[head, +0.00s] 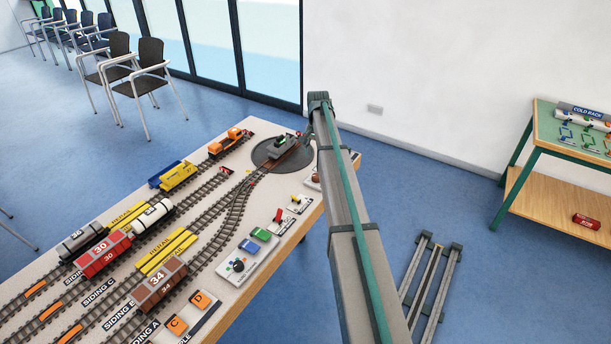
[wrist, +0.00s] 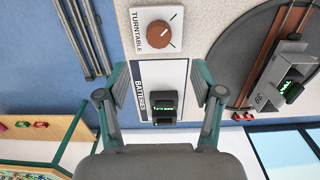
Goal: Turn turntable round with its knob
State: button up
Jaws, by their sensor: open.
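The turntable knob (wrist: 159,34) is a round brown dial with a pale pointer line, on a white plate marked TURNTABLE. The turntable (wrist: 228,60) is a dark grey disc beside it; it also shows at the table's far end in the head view (head: 262,155). A grey locomotive (wrist: 280,75) marked 36 stands on its track. My gripper (wrist: 160,76) is open and empty. In the wrist view its fingers straddle the batteries plate, with the knob beyond the fingertips. In the head view my arm covers part of the area around the knob.
A batteries plate (wrist: 172,80) holds dark blocks with green displays. Rail wagons (head: 157,282) stand on several sidings along the table (head: 215,325). Other control plates (head: 240,268) line its near edge. A green-framed rack (head: 520,150) stands right.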

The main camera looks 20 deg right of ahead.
aim_at(317, 175)
notch_tip(317, 175, down, 10)
jog(key=p, duration=0.2)
jog(key=shift+d+p, duration=0.1)
jog(key=shift+p, duration=0.2)
jog(key=shift+s, duration=0.1)
jog(key=c, duration=1.2)
